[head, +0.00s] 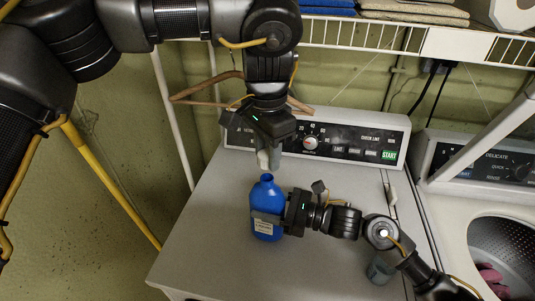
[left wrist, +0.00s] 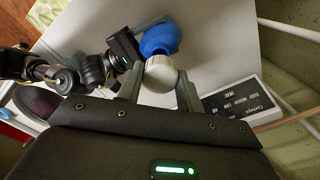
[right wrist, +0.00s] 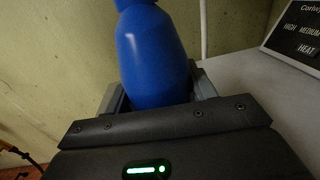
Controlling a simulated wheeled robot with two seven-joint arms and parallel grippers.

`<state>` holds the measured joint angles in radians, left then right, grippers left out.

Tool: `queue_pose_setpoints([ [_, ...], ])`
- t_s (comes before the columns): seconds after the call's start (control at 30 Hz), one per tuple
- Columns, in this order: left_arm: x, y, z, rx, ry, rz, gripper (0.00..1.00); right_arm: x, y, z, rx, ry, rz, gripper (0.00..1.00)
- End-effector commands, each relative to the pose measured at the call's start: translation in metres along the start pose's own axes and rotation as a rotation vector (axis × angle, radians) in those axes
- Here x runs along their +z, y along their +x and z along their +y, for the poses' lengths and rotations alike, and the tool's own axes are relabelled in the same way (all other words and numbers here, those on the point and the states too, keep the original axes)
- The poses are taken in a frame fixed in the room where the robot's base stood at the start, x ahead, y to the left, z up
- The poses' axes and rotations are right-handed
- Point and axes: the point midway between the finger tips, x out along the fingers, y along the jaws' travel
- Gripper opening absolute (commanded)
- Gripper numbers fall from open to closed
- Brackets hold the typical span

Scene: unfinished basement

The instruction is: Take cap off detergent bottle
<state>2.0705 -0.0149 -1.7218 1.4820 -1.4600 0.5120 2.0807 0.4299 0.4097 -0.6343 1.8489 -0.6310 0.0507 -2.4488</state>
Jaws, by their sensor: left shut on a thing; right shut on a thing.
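The blue detergent bottle (head: 267,197) stands upright above the white machine top, and it also shows in the left wrist view (left wrist: 158,38) and the right wrist view (right wrist: 150,60). My right gripper (head: 268,217) is shut around the bottle's body from the right. The off-white cap (left wrist: 160,73) is between the fingers of my left gripper (left wrist: 158,92), which is shut on it. In the head view the cap (head: 263,159) is just above the bottle's blue neck, seemingly with a small gap. Whether the bottle's base touches the machine is hard to tell.
The machine's control panel (head: 340,142) stands behind the bottle. A grey cup (head: 380,270) is near my right forearm. A wire shelf (head: 360,35) hangs above. The machine top (head: 215,225) left of the bottle is clear.

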Motion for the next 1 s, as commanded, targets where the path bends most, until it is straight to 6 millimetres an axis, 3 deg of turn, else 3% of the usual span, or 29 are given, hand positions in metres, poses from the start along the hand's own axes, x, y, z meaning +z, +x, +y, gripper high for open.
queue_pose_setpoints([
  [0.03,0.0,0.0,0.0,0.0,0.0,0.0,0.09,0.0,0.0,0.0,0.0,0.0,0.0,0.6],
  [0.2,0.0,0.0,0.0,0.0,0.0,0.0,0.09,0.0,0.0,0.0,0.0,0.0,0.0,0.81],
  [0.57,0.0,0.005,0.0,0.0,0.0,0.0,0.09,-0.003,-0.006,-0.001,-0.001,-0.001,0.001,0.81],
  [1.0,0.0,0.051,0.0,0.0,0.0,0.0,0.09,-0.006,-0.09,-0.001,-0.002,-0.002,0.003,0.81],
])
